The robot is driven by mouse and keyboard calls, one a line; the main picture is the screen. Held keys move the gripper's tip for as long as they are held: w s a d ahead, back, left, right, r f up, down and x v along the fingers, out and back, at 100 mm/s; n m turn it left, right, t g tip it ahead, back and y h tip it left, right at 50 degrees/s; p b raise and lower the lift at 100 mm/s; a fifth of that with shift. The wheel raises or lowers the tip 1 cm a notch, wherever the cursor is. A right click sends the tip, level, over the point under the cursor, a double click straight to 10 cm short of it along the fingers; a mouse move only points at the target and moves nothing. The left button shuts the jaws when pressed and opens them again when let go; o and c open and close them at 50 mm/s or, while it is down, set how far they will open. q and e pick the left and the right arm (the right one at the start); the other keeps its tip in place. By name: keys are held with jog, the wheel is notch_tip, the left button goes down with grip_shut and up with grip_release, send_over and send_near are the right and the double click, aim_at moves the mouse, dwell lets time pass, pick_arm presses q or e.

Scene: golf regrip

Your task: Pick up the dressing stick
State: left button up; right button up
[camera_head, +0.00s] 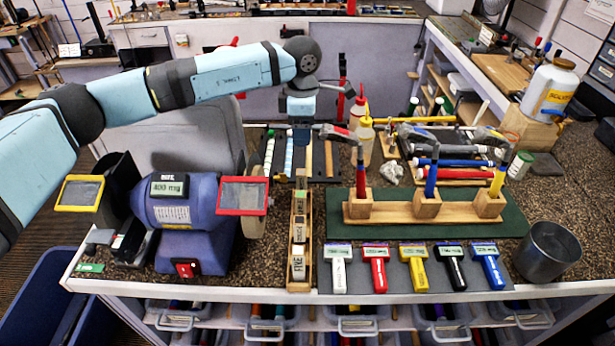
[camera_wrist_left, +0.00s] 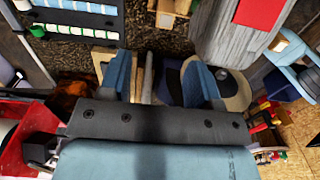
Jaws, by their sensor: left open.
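A narrow wooden tray (camera_head: 290,262) stands on the bench between the grinder and the green mat, with labelled block-like pieces in it, one marked FINE. I cannot tell for sure which piece is the dressing stick. My left gripper (camera_head: 301,136) points down above the back of the bench, beyond the tray's far end in the picture. In the left wrist view its two blue fingers (camera_wrist_left: 156,80) are apart and empty, with pale and grey stick shapes (camera_wrist_left: 147,75) below, between them. My right gripper is not in view.
A blue bench grinder (camera_head: 185,214) stands left of the tray, its wheel (camera_head: 254,222) close by. A wooden club stand (camera_head: 400,212) sits on a green mat (camera_head: 505,222) to the right. A grey cup (camera_head: 547,252) stands far right.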

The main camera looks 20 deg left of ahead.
pick_arm(q)
jog(key=shift+s+a+f+p, duration=0.1)
jog(key=shift+s+f+p, duration=0.15)
jog(key=shift+f, duration=0.4)
jog(key=shift+s+a+f+p, duration=0.1)
jog(key=shift+s+f, duration=0.25)
jog(key=shift+f, duration=0.25)
send_over(302, 172)
jog(key=f, duration=0.4)
jog(key=shift+w+a+f+p, duration=0.1)
jog(key=shift+a+f+p, duration=0.1)
jog(key=shift+p, duration=0.15)
jog(key=shift+f, duration=0.35)
jog(key=shift+f+p, duration=0.45)
jog(key=shift+f, duration=0.05)
notch_tip(302, 172, down, 4)
jog(key=shift+d+r+p, duration=0.15)
jog(key=shift+p, duration=0.5)
jog(key=shift+f, duration=0.35)
jog(key=c, duration=1)
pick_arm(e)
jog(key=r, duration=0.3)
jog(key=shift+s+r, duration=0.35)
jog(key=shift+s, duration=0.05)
